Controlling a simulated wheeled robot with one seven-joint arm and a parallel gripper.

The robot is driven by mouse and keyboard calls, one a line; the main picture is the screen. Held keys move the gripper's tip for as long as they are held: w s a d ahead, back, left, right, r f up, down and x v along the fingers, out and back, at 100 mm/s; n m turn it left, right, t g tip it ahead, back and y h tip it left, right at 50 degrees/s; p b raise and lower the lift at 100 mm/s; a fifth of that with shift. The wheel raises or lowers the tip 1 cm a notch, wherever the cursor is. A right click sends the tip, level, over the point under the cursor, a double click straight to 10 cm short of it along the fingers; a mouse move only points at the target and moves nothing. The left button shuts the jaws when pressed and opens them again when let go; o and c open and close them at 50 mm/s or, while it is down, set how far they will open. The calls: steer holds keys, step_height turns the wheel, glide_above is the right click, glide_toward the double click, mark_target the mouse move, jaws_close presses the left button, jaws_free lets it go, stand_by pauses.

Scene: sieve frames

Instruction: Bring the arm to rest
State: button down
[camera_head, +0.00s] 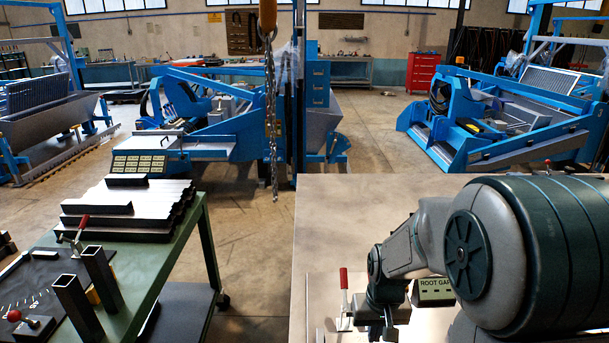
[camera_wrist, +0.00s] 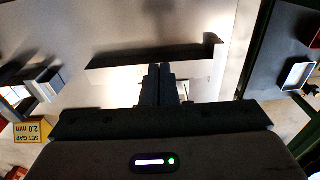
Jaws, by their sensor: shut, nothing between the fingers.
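My gripper (camera_wrist: 161,72) shows in the wrist view with its two dark fingers together and nothing between them. Beyond the fingertips lies a long dark bar (camera_wrist: 135,54) on a pale surface; I cannot tell how far the fingers are above it. In the head view my arm reaches in from the lower right, bent downward over the pale tabletop (camera_head: 340,215). My gripper (camera_head: 376,318) is low in that picture, its fingertips not clearly seen, just right of a red-handled clamp (camera_head: 344,285).
A ROOT GAP sign (camera_head: 435,290) stands partly behind my arm. A green table (camera_head: 150,255) at left bears stacked dark profiles (camera_head: 130,208) and upright square tubes (camera_head: 75,300). A hook chain (camera_head: 270,110) hangs mid-picture.

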steer(key=s+r+t, duration=0.2)
steer(key=s+r, duration=1)
steer(key=s, duration=0.1)
steer(key=shift+s+r, duration=0.15)
steer(key=shift+s, duration=0.15)
steer(key=shift+a, duration=0.1)
